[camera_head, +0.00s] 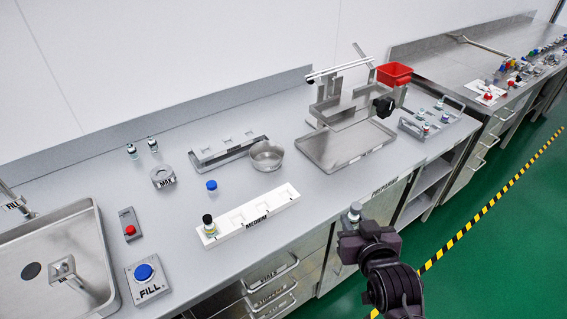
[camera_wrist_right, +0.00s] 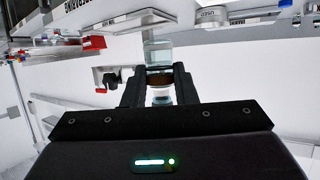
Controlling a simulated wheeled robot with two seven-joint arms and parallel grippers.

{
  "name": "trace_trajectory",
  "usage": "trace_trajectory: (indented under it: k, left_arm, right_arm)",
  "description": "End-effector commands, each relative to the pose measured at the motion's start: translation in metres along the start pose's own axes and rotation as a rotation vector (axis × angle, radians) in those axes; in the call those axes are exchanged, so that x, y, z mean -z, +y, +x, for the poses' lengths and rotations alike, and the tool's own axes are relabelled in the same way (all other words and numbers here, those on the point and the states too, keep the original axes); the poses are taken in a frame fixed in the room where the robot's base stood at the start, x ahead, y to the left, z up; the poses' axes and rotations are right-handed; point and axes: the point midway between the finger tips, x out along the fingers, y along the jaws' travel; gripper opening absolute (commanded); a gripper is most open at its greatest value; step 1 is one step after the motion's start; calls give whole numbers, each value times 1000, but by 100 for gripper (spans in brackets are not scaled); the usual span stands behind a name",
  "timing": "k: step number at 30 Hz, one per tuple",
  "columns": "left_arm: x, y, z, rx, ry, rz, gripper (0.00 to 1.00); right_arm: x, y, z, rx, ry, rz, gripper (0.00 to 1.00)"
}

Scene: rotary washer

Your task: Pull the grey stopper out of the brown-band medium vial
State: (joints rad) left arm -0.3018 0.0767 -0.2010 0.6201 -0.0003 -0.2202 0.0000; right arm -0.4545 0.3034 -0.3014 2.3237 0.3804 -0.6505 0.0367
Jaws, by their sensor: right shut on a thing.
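My right gripper (camera_head: 353,226) is off the counter's front edge and is shut on a small vial. In the right wrist view the vial (camera_wrist_right: 158,54) stands between the two fingers (camera_wrist_right: 158,82), with a brown band (camera_wrist_right: 159,80) at finger height. Clear, bluish parts show on both sides of the band. In the head view a grey top, seemingly the stopper (camera_head: 355,206), shows above the fingers. It looks seated, but I cannot clearly see the joint. The rest of the vial is hidden by the gripper. My left gripper is not in view.
The white MEDIUM rack (camera_head: 262,219) near the counter edge holds a black-capped vial (camera_head: 208,223). A blue cap (camera_head: 211,186), a metal bowl (camera_head: 267,156), a FILL button (camera_head: 144,272) and a sink (camera_head: 60,250) are on the counter. A steel stand (camera_head: 345,145) is behind. Open floor lies at the right.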

Motion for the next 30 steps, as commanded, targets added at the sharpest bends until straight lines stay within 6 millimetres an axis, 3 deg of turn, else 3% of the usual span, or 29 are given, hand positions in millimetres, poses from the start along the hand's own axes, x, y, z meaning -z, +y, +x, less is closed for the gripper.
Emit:
trace_trajectory:
  k: [3, 9, 12, 20, 30]
  left_arm:
    - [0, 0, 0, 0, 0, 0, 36]
    - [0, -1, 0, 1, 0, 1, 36]
    - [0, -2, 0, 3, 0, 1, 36]
    - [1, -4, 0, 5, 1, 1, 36]
    - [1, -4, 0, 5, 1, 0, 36]
  right_arm:
    - [-3, 5, -3, -17, 2, 8, 4]
    - [40, 6, -9, -22, 9, 10, 4]
    - [50, 6, -11, -20, 5, 10, 4]
    - [50, 1, -12, 6, 3, -4, 4]
    - [41, -48, -14, 225, 5, -98, 4]
